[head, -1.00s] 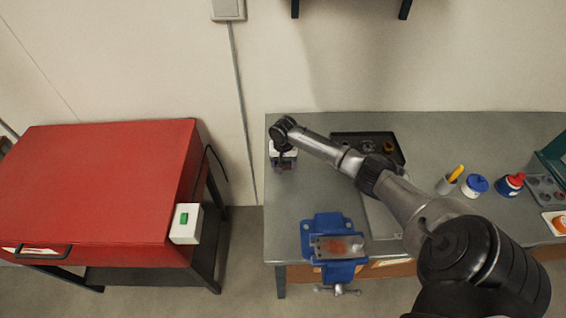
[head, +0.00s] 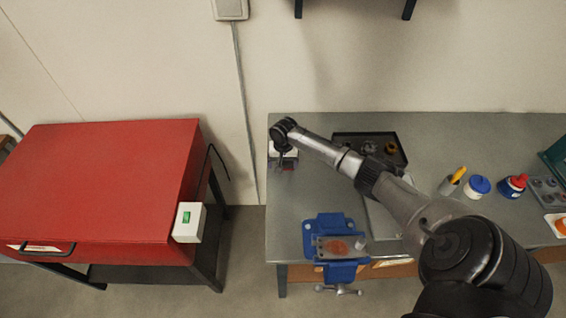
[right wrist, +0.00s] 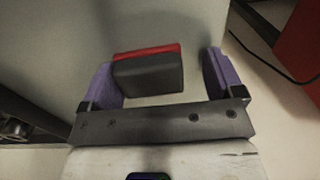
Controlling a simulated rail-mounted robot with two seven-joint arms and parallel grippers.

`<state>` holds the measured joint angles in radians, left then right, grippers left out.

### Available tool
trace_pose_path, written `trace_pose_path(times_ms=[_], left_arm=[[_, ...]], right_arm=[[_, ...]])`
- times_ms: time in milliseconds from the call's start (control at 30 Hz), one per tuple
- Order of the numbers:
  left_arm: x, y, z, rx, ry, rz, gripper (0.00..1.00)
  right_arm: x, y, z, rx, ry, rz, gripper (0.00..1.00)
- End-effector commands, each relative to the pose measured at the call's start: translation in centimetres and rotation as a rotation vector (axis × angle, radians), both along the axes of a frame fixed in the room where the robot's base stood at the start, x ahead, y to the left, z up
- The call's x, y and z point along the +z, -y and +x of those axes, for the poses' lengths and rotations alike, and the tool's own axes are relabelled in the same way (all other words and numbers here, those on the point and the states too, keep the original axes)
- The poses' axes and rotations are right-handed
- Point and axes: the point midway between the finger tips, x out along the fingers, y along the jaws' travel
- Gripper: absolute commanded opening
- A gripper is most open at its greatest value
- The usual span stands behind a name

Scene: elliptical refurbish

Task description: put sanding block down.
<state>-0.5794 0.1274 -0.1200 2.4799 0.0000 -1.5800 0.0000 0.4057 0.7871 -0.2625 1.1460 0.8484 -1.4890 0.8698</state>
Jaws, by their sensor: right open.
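The sanding block (right wrist: 148,75), dark grey with a red layer along its far edge, rests on the grey bench top in the right wrist view. My right gripper (right wrist: 165,80) is open, with its purple fingers on either side of the block. The block is close to the left finger and clearly apart from the right one. In the head view my right gripper (head: 284,164) is at the bench's left end, and a small red bit of the block (head: 288,168) shows beneath it. My left gripper is not in view.
A blue vise (head: 324,224) holding a rust-marked plate (head: 337,246) is at the bench's front edge. A dark tray (head: 395,142) lies behind my arm. Several cups and bottles (head: 479,186) stand to the right. A red cabinet (head: 110,185) stands left, across a gap.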

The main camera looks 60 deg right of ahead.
Motion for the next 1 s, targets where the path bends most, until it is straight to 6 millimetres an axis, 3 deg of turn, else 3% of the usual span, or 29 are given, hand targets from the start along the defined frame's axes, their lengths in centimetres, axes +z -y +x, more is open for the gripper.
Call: trace_pose_path(times_ms=[33,233,700,1000], left_arm=[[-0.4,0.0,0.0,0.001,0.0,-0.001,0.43],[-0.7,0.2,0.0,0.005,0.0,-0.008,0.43],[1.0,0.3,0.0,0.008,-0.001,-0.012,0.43],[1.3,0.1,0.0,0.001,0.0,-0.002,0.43]], right_arm=[[-1.9,0.2,-0.9,0.003,-0.02,-0.009,0.9],[-0.9,0.3,-0.9,0.002,-0.019,-0.011,0.9],[8.7,0.5,-0.6,-0.004,-0.011,-0.005,0.9],[11.8,0.6,-0.5,-0.005,-0.011,-0.003,0.9]])
